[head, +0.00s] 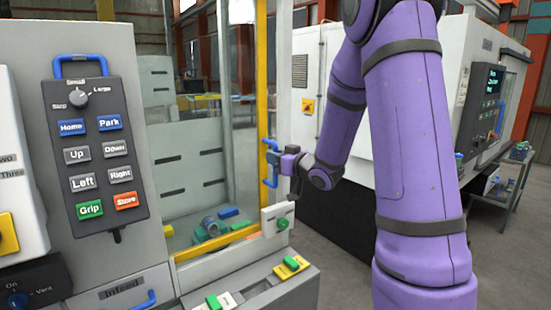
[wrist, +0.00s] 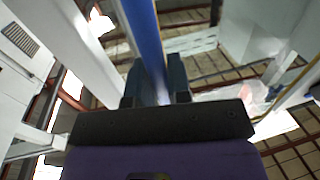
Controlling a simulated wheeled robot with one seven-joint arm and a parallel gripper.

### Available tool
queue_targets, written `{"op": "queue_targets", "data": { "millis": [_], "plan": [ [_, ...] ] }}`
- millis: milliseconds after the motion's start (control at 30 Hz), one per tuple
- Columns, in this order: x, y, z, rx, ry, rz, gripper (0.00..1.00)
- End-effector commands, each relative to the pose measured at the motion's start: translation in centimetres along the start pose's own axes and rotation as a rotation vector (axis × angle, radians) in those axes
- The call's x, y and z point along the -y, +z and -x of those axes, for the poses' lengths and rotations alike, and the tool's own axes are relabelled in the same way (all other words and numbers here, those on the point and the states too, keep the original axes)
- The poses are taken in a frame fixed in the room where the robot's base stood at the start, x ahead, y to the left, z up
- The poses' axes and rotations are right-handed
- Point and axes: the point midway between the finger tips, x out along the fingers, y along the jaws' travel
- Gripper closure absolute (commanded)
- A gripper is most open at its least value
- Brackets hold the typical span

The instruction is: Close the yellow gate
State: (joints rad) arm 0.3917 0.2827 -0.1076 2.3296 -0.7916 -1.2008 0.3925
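The yellow gate (head: 263,75) is a clear panel in a yellow frame, left of centre in the head view. Its upright edge stands close to a pale post (head: 283,70); I cannot tell whether a gap is left between them. A blue handle (head: 265,166) is fixed on that edge and also shows in the wrist view (wrist: 143,35). My gripper (head: 281,163) is at the handle. In the wrist view, the blue bar runs between the two fingers of my gripper (wrist: 154,82), which look closed on it.
A grey control pendant (head: 97,150) with several buttons stands at left. A white box with a green button (head: 278,216) sits just below my gripper. Through the panel, blue and green parts lie inside.

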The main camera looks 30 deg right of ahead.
Motion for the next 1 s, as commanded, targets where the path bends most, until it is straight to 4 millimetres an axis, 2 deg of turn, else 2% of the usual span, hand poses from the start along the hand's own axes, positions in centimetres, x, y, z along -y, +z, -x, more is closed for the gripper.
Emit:
{"op": "queue_targets", "data": {
  "millis": [33,67,267,367,567,867,900,967,1000],
  "plan": [
    [0.0,0.0,0.0,0.000,0.000,0.000,0.93],
    [0.0,0.0,0.0,0.000,0.000,0.000,1.00],
    [-0.1,0.0,0.1,0.000,0.001,0.000,1.00],
    [-1.1,0.0,0.2,0.000,0.004,0.001,1.00],
    [-4.2,0.0,0.8,-0.001,0.004,0.000,1.00],
    [-4.7,-0.1,1.0,-0.001,0.005,0.001,1.00],
    [-4.7,-0.1,1.0,0.000,0.005,0.001,0.74],
    [-4.7,0.0,1.0,0.000,0.005,0.001,0.60],
    [-4.6,0.0,1.0,0.000,0.004,0.001,0.59]
  ]
}}
